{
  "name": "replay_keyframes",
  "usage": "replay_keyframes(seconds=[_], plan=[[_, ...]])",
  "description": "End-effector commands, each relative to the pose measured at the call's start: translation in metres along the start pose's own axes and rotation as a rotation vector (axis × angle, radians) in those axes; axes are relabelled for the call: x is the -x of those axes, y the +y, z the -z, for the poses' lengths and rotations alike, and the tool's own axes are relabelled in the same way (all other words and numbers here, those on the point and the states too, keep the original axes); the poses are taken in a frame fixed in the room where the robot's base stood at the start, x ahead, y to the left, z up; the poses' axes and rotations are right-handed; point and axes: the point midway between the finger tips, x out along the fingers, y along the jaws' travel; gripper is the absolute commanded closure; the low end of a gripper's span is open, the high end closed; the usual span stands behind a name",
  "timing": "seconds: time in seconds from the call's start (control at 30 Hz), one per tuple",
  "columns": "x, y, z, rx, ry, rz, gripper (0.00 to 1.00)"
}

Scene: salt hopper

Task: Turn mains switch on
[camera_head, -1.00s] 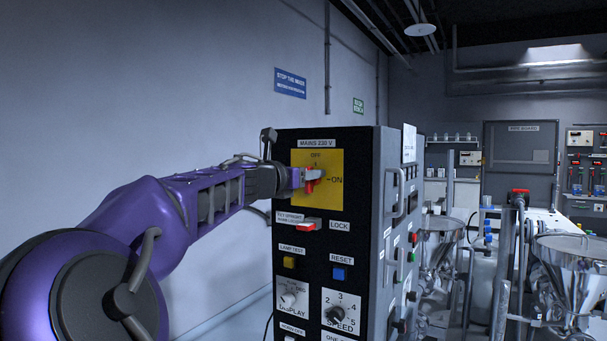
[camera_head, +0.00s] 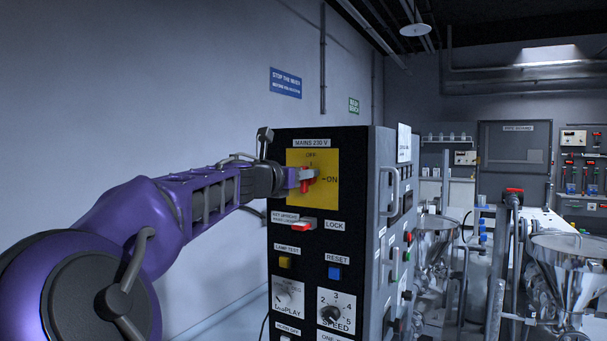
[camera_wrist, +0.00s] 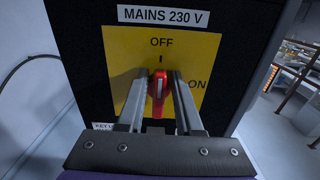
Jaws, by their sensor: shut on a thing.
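The mains switch is a red handle (camera_head: 305,183) on a yellow plate (camera_head: 328,195) under the label MAINS 230 V. The plate is marked OFF at the top and ON at the right. In the wrist view the red handle (camera_wrist: 157,86) stands about upright, in line with the mark below OFF. My gripper (camera_wrist: 157,88) is shut on the handle, with one finger on each side of it. The right finger partly covers the space before the word ON. In the head view my gripper (camera_head: 305,176) reaches the plate from the left and hides part of the handle.
Below the plate are a red LOCK switch (camera_head: 303,226), a yellow button (camera_head: 285,262), a blue button (camera_head: 335,273) and a SPEED knob (camera_head: 331,314). A handle bar (camera_head: 391,188) projects from the cabinet's right side. Steel hoppers (camera_head: 570,262) stand at right.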

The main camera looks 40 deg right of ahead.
Motion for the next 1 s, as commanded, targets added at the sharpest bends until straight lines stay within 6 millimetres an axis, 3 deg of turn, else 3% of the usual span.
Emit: replay_keyframes(seconds=[0.53, 1.0], plan=[[0.0003, -0.0017, 0.0014, -0.120, 0.001, 0.001, 1.00], [0.0002, -0.0078, 0.0054, -0.534, 0.001, 0.001, 1.00]])
